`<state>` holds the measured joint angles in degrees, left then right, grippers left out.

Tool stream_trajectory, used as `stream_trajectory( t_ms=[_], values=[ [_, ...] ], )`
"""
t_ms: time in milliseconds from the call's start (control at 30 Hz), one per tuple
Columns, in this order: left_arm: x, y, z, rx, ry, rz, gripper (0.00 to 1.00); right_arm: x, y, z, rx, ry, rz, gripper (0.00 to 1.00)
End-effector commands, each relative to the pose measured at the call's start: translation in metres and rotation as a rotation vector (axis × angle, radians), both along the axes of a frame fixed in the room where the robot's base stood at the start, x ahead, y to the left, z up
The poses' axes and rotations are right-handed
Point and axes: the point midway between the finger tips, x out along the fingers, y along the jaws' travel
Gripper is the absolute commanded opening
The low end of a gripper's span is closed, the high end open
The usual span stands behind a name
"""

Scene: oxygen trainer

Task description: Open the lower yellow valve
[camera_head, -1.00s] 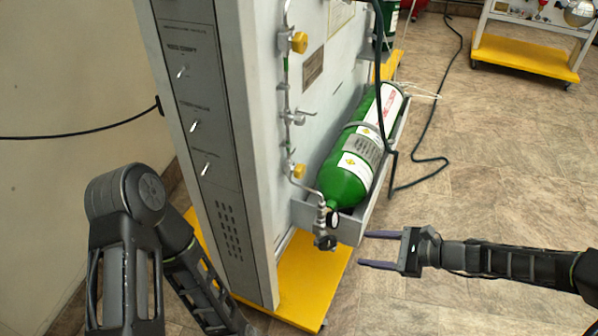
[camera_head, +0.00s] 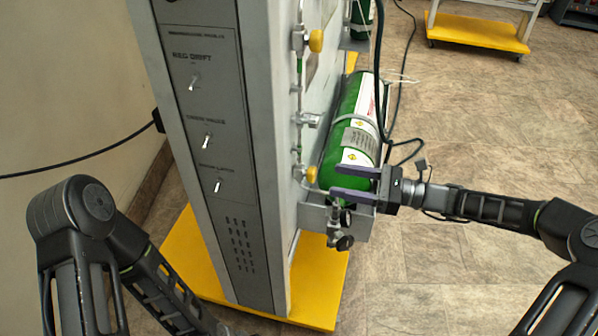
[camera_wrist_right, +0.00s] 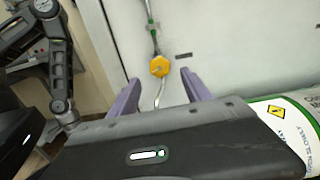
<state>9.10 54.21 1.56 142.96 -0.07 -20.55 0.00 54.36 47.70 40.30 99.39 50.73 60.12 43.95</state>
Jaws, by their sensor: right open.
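The lower yellow valve (camera_head: 311,174) is a small yellow knob on a thin pipe on the panel's side face. In the right wrist view the yellow knob (camera_wrist_right: 160,66) lies ahead of and between the two purple fingers, apart from them. My right gripper (camera_head: 345,184) is open and empty, in front of the green cylinder, its fingers pointing left toward the knob. It also shows in the right wrist view (camera_wrist_right: 161,90). An upper yellow valve (camera_head: 316,41) sits higher on the same pipe. My left arm shows at lower left, but its gripper is not in view.
A green cylinder (camera_head: 343,128) lies in a grey tray (camera_head: 357,224) beside the panel, close to my right gripper. A black knob and fittings (camera_head: 344,242) hang at the tray's front. The panel stands on a yellow base (camera_head: 312,301).

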Motion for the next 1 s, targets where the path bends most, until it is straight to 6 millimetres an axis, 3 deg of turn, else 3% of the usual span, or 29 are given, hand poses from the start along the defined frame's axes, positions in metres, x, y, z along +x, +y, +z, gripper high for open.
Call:
stream_trajectory(
  t_ms=[367, 800, 1000],
  values=[
    [0.000, 0.000, -0.002, 0.000, 0.001, -0.001, 0.57, 0.002, 0.007, -0.001, 0.000, 0.000, 0.001, 0.57],
    [0.000, 0.000, -0.013, 0.000, 0.001, 0.001, 0.57, 0.020, 0.065, -0.002, 0.000, -0.001, 0.003, 0.57],
    [0.000, 0.000, -0.014, 0.000, 0.001, 0.001, 0.57, 0.024, 0.075, -0.001, -0.001, -0.001, 0.000, 0.57]
  ],
)
